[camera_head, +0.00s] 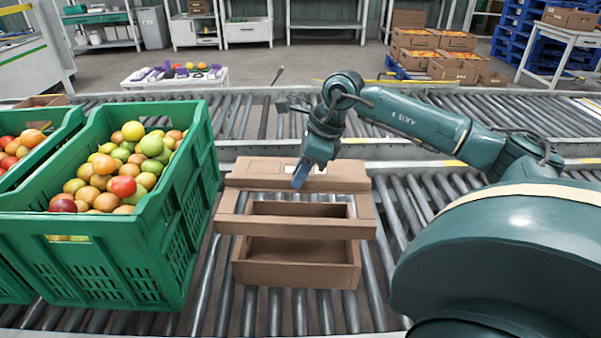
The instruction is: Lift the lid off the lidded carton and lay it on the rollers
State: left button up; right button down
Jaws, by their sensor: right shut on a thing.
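The brown carton (296,276) stands on the near rollers, its open inside showing at the front. The brown lid (295,228), a cardboard piece with a rectangular opening in its middle, is held over the carton. A gap at the front shows the carton's inside below the lid's front edge. My right gripper (299,178) points down and is shut on the lid at its far side. Its fingertips are partly hidden against the cardboard. The far part of the carton is hidden under the lid. My left gripper is not in view.
Bare rollers (405,205) lie right of the carton, partly behind my right arm. A second roller line (240,110) runs behind, largely clear.

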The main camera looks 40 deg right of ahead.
aim_at(291, 177)
jog(key=shift+r+p, duration=1.4)
jog(key=shift+r, duration=0.5)
jog(key=shift+f, duration=0.1)
